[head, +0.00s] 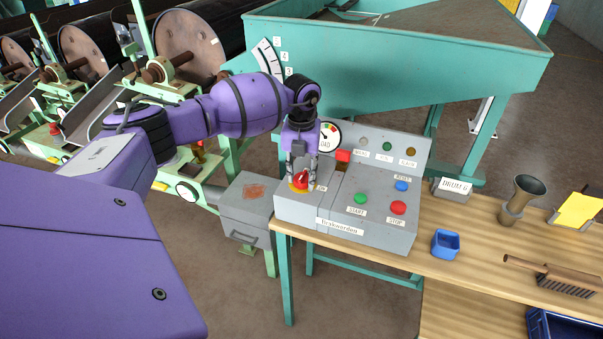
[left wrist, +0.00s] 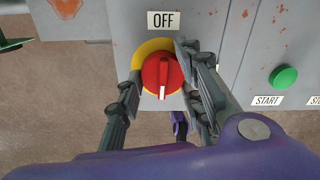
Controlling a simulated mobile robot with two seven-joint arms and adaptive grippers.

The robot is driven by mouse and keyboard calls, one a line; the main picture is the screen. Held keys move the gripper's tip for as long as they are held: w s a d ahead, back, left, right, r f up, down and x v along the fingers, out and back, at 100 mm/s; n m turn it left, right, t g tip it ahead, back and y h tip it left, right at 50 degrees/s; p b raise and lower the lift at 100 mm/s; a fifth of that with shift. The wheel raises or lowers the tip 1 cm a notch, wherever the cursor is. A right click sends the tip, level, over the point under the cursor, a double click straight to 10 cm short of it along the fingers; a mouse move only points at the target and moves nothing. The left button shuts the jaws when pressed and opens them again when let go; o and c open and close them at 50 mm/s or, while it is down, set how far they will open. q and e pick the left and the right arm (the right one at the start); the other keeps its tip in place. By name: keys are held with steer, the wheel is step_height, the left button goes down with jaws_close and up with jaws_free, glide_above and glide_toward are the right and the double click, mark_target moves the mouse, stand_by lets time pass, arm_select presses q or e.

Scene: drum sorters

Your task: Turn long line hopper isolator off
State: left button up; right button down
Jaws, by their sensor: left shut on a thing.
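The isolator is a red knob (left wrist: 163,74) on a yellow disc (left wrist: 146,52) at the left end of the grey control box (head: 348,210). It also shows in the head view (head: 299,182), partly behind my fingers. In the left wrist view an OFF label (left wrist: 163,20) sits above the disc. The white mark on the knob's bar points down the picture, away from that label. My left gripper (head: 301,174) comes down over the knob and is shut on it, with fingers on both sides. My right gripper is not in view.
The box has a green START button (head: 361,198), a red STOP button (head: 398,208) and a load dial (head: 329,136). A teal hopper (head: 390,75) stands behind.

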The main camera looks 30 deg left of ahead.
arm_select(q)
steer(key=shift+w+a+r, duration=0.1)
steer(key=shift+a+r, duration=0.15)
steer(key=shift+a, duration=0.05)
steer(key=o, duration=1.1)
steer(key=shift+c, duration=0.2)
steer(key=shift+f, duration=0.15)
steer(key=shift+d, duration=0.1)
step_height(320, 180, up, 12)
